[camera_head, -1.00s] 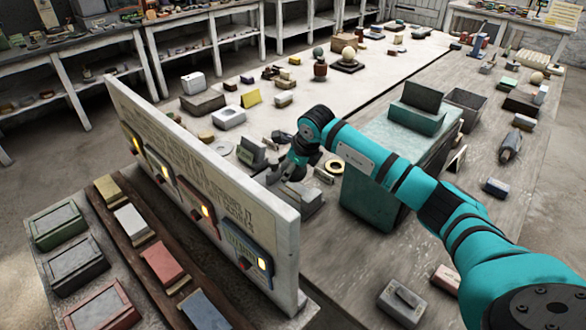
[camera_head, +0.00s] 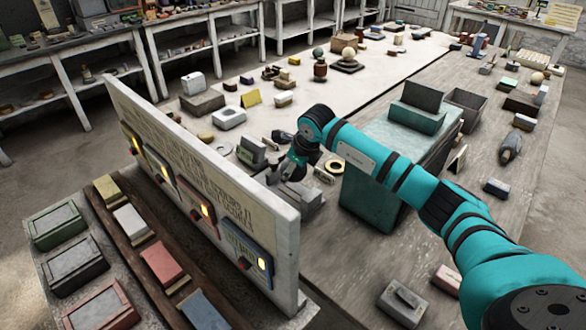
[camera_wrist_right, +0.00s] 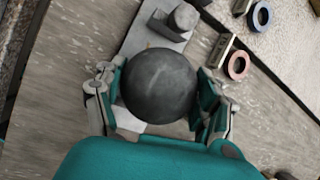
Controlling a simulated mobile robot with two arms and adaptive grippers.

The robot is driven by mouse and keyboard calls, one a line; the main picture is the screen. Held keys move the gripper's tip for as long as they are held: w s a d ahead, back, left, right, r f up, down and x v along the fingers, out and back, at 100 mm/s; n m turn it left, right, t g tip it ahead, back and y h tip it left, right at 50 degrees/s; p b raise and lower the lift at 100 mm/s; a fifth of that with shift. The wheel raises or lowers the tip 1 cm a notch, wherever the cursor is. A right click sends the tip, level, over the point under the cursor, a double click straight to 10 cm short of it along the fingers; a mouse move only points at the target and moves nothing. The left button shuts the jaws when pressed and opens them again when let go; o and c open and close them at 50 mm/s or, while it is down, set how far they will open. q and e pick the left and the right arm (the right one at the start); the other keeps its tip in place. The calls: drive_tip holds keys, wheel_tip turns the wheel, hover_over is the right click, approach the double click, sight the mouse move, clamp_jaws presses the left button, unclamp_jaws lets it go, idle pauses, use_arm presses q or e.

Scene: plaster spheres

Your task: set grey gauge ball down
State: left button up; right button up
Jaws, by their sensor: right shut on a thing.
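The grey gauge ball (camera_wrist_right: 160,86) is a dark, smooth sphere held between the fingers of my right gripper (camera_wrist_right: 160,100) in the right wrist view. The fingers touch it on both sides. In the head view my right gripper (camera_head: 284,174) is low over the bench, just behind the white panel, and I cannot make out the ball there. Below the ball in the wrist view is a pale grey plate (camera_wrist_right: 143,36) with a short round post (camera_wrist_right: 183,17). I cannot tell whether the ball touches anything beneath it. My left gripper is not in view.
The upright white panel (camera_head: 203,182) with lit boxes stands close to my gripper. A green chest (camera_head: 372,185) stands to its right. A blue ring (camera_wrist_right: 260,17) and a pink ring (camera_wrist_right: 237,65) lie nearby. Bare bench (camera_wrist_right: 62,68) shows left of the gripper.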

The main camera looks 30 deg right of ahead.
drive_tip(key=shift+f+b, duration=2.5)
drive_tip(key=shift+f, duration=0.55)
idle(0.5)
drive_tip(key=o, duration=1.7)
drive_tip(key=shift+r, duration=0.1)
drive_tip(key=shift+o, duration=0.6)
drive_tip(key=shift+f, duration=0.2)
drive_tip(key=shift+r, duration=0.2)
drive_tip(key=shift+r+p, duration=1.2)
drive_tip(key=shift+r, duration=0.75)
drive_tip(key=shift+s+f, duration=0.1)
